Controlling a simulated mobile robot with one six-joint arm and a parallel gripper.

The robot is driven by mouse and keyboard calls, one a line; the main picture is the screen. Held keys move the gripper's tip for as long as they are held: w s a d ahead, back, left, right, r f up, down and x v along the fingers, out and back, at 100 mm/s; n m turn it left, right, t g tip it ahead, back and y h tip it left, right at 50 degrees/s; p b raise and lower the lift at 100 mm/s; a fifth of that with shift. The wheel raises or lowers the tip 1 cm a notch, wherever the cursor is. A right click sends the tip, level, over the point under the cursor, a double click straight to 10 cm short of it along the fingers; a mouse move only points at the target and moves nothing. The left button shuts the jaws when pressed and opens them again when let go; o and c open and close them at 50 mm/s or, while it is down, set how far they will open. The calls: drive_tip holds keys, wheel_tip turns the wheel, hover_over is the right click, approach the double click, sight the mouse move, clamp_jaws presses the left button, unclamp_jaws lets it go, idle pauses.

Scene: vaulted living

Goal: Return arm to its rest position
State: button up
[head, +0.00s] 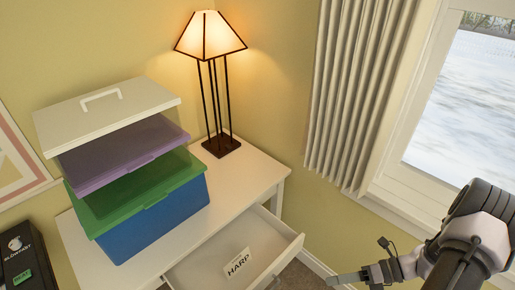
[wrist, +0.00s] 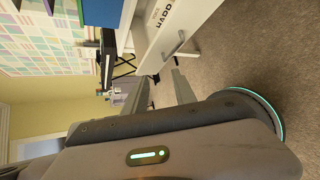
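My arm reaches in from the lower right of the head view. My gripper (head: 335,279) is low beside the open white drawer (head: 262,245), to the right of its front and apart from it. In the wrist view its two fingers (wrist: 160,82) stand apart with nothing between them. The drawer front with its handle (wrist: 173,45) shows just beyond the fingertips. A card reading HARP (head: 237,263) lies in the drawer.
A white desk (head: 240,178) bears a lamp (head: 211,40) and stacked boxes, blue (head: 155,222) at the bottom. A window (head: 455,100) and curtain (head: 358,90) are at right. A black box (head: 25,258) is at lower left. Carpet (wrist: 245,50) is clear right of the drawer.

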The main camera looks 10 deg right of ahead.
drive_tip(key=w+a+r+n+g+h, duration=0.2)
drive_tip(key=r+n, duration=0.3)
drive_tip(key=r, duration=0.2)
drive_tip(key=w+a+r+n+g+h, duration=0.1)
drive_tip(key=w+a+r+n+h, duration=0.1)
drive_tip(key=r+n, duration=0.35)
drive_tip(key=s+a+r+n+t+h, duration=0.2)
drive_tip(key=s+a+r+n+h, duration=0.1)
drive_tip(key=a+r+n, duration=0.5)
drive_tip(key=s+a+r+n+t+h, duration=0.3)
drive_tip(key=s+a+r+n, duration=0.2)
drive_tip(key=a+r+n, duration=0.3)
wheel_tip(320, 180, up, 6)
drive_tip(key=n, duration=0.3)
drive_tip(key=shift+s+f+n+t, duration=0.25)
drive_tip(key=shift+s+n+t, duration=0.05)
drive_tip(key=shift+s+n, duration=0.1)
